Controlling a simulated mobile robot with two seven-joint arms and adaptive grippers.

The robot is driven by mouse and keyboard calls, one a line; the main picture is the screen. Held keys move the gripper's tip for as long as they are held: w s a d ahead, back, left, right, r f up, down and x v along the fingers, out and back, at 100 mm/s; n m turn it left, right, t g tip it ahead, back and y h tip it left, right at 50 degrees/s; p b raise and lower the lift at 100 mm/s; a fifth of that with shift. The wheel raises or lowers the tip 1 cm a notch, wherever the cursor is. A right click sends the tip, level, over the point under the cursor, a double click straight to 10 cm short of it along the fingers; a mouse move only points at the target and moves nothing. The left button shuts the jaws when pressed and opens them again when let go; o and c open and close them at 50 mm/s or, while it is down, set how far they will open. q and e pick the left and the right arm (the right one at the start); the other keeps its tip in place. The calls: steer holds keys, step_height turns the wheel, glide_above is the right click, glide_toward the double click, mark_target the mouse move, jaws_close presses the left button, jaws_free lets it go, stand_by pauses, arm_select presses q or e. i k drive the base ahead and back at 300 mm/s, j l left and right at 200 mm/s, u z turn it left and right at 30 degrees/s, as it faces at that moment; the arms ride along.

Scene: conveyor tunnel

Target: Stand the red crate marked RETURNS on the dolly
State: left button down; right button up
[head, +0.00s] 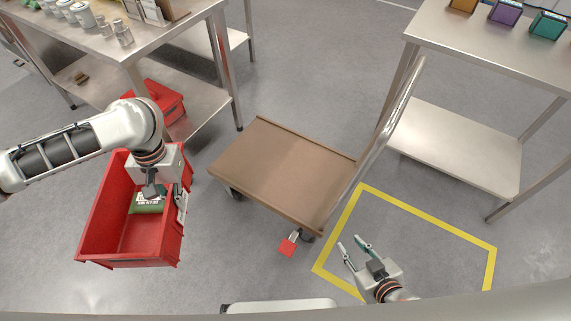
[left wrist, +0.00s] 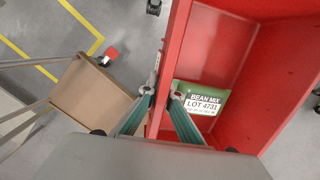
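A red crate (head: 98,215) is at the left in the head view, beside the dolly. Its RETURNS marking is not visible. A green bag labelled BEAN MIX LOT 4731 (left wrist: 203,104) lies inside it. My left gripper (head: 182,208) is at the crate's right wall. In the left wrist view its fingers (left wrist: 162,93) are closed on that wall, one on each side. I cannot tell whether the crate is clear of the floor. The brown dolly (head: 280,170) has a bare top. My right gripper (head: 355,245) is open and empty, near the yellow floor marking.
A yellow outline (head: 430,225) marks the floor at right. Metal tables stand left (head: 150,45) and right (head: 450,145). Another red crate (head: 160,100) is under the left table. A metal bar (head: 385,140) rises at the dolly's right end.

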mark_target(287, 168)
steer(key=i+l, duration=0.15)
steer(key=l, duration=0.2)
steer(key=i+l, duration=0.15)
steer(key=l, duration=0.2)
steer(key=i+l+u, duration=0.1)
steer(key=l, duration=0.25)
steer(key=i, duration=0.1)
